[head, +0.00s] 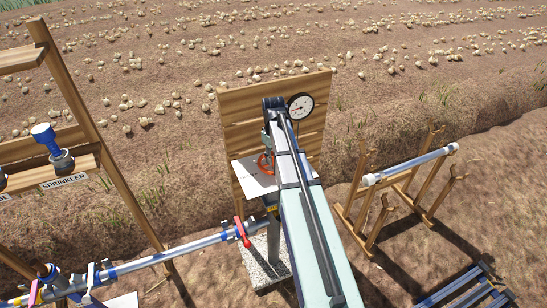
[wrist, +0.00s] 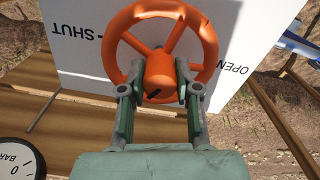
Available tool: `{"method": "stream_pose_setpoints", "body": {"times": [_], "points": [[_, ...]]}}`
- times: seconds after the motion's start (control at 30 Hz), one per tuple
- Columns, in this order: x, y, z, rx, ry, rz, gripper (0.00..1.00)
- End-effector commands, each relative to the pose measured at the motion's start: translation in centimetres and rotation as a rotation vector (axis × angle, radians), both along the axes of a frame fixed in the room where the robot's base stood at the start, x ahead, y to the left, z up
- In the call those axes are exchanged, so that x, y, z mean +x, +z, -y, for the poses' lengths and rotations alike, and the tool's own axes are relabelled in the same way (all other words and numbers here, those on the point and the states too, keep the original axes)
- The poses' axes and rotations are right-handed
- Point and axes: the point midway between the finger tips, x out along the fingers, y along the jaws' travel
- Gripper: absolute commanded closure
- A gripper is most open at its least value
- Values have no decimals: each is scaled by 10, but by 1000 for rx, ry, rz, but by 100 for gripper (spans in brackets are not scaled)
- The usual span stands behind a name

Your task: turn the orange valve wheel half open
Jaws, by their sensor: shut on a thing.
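The orange valve wheel (wrist: 160,66) fills the top of the wrist view, with a round hub, spokes and a short dark mark low on the hub. It stands in front of a white panel (wrist: 85,65) lettered SHUT on the left and OPEN on the right, both upside down. My gripper (wrist: 157,80) is shut on the wheel, one finger on each side of the hub. In the head view the orange wheel (head: 266,164) shows only in part beside my arm, which hides most of the gripper and the valve.
A round pressure gauge (head: 300,106) sits on the wooden board (head: 238,108) behind my arm. A pipe with a red lever (head: 242,231) runs in from the left. A wooden rack holding a grey pipe (head: 410,165) stands right. A sprinkler shelf (head: 66,180) stands left.

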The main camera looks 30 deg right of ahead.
Motion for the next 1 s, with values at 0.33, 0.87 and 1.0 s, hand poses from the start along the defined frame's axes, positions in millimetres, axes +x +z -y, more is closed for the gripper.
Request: {"method": "stream_pose_setpoints", "body": {"times": [0.33,0.87,1.0], "points": [[-1,-1,-1,0,297,-2,100],[-1,-1,-1,1,499,-3,100],[-1,-1,-1,1,505,-3,100]]}}
